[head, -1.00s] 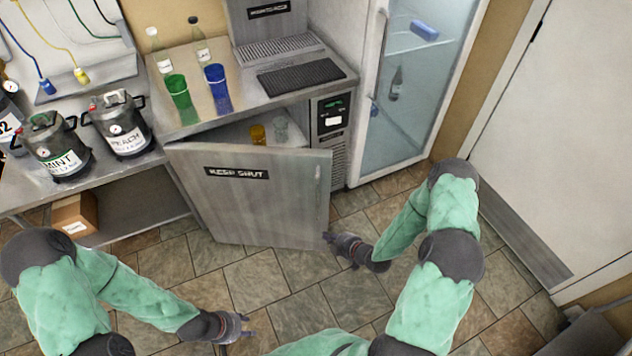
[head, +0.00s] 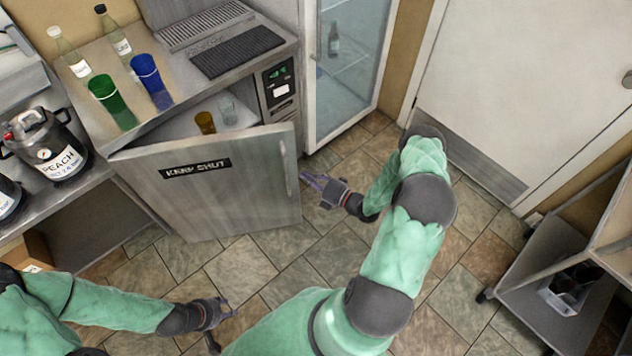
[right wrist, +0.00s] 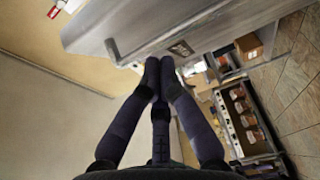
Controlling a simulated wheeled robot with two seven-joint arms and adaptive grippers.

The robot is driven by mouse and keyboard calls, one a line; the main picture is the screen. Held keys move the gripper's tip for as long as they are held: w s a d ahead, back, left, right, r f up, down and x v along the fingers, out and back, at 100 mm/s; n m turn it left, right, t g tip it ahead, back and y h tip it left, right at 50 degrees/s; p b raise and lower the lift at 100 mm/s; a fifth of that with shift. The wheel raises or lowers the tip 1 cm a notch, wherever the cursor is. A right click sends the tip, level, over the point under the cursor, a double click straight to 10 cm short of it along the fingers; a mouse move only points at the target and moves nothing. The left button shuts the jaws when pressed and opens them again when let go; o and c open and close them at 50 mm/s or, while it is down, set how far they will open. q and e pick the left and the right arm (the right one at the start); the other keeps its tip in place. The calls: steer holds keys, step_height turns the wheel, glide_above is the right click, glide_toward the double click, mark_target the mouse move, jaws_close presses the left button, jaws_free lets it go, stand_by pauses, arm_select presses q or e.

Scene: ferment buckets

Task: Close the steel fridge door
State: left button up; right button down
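The steel fridge door (head: 215,190), labelled KEEP SHUT, stands ajar, angled out from the low steel fridge under the counter. A vertical handle (head: 284,168) runs near its right edge. My right gripper (head: 314,190) is just right of that edge, appears open, and holds nothing. Whether it touches the door is unclear. The right wrist view shows its fingers (right wrist: 160,64) pointing toward a steel panel with a bar handle (right wrist: 112,50). My left gripper (head: 222,328) is open and empty over the floor in front of the door.
An amber cup (head: 205,122) and a clear cup (head: 228,110) stand inside the fridge opening. Green (head: 112,102) and blue (head: 150,80) cups stand on the counter. A glass-door cooler (head: 345,70) stands behind right. A cart (head: 545,262) is at the right. Tiled floor in front is clear.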

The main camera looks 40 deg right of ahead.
steer(key=shift+w+d+b, duration=0.15)
steer(key=shift+w+b, duration=0.85)
steer(key=shift+w, duration=2.75)
